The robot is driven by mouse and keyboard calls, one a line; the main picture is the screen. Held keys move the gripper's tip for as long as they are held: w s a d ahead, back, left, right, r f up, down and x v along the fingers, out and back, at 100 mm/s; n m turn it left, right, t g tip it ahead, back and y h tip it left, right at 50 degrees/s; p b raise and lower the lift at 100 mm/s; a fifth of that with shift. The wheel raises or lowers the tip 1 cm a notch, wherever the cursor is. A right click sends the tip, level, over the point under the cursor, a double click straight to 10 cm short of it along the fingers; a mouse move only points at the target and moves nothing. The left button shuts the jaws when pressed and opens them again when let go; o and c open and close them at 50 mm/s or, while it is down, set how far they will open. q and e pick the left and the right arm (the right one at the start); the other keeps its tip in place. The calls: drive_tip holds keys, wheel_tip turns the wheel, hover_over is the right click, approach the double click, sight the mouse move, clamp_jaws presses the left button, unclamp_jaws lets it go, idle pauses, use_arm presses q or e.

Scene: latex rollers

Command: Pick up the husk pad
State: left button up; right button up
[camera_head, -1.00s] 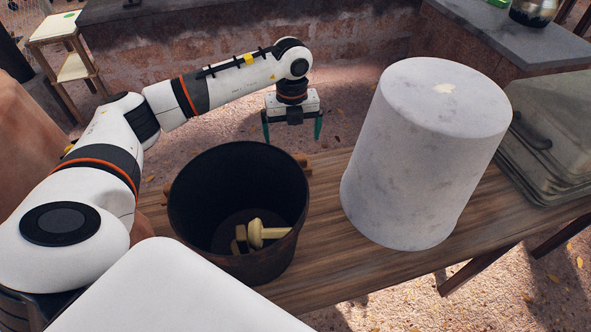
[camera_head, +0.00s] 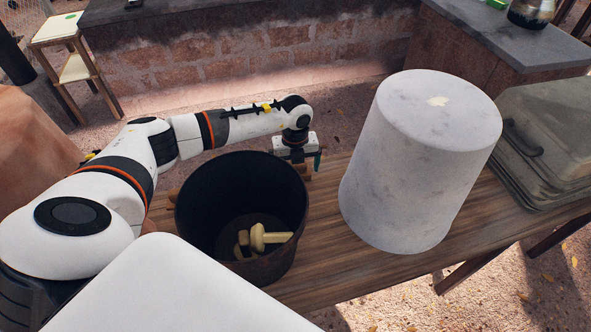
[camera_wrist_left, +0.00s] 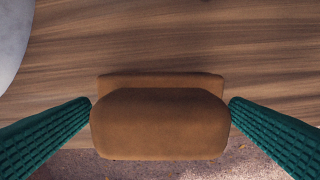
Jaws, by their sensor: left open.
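A brown, rounded pad, which I take as the husk pad (camera_wrist_left: 158,125), lies near the table's edge in the left wrist view. It looks like two stacked parts, a wider one in front of a narrower one. My left gripper (camera_wrist_left: 160,105) is open, with one green ribbed finger at each side of the pad. The fingertips look close to its ends; I cannot tell whether they touch. In the head view, my left gripper (camera_head: 301,163) is low behind the black bucket, which hides part of it. The pad is not clearly visible there. My right gripper is not in view.
The black bucket (camera_head: 192,220) holds pale yellow rollers (camera_head: 268,238). A large whitish cylinder (camera_head: 420,165) stands to its right. Stacked grey trays (camera_head: 550,135) lie at the table's right. The wooden table (camera_head: 330,265) is bare between bucket and cylinder.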

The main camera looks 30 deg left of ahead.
use_arm(q)
drive_tip(key=c, duration=1)
wheel_tip(320, 180, up, 9)
drive_tip(key=shift+b, duration=1.15)
drive_tip(key=shift+r, duration=0.55)
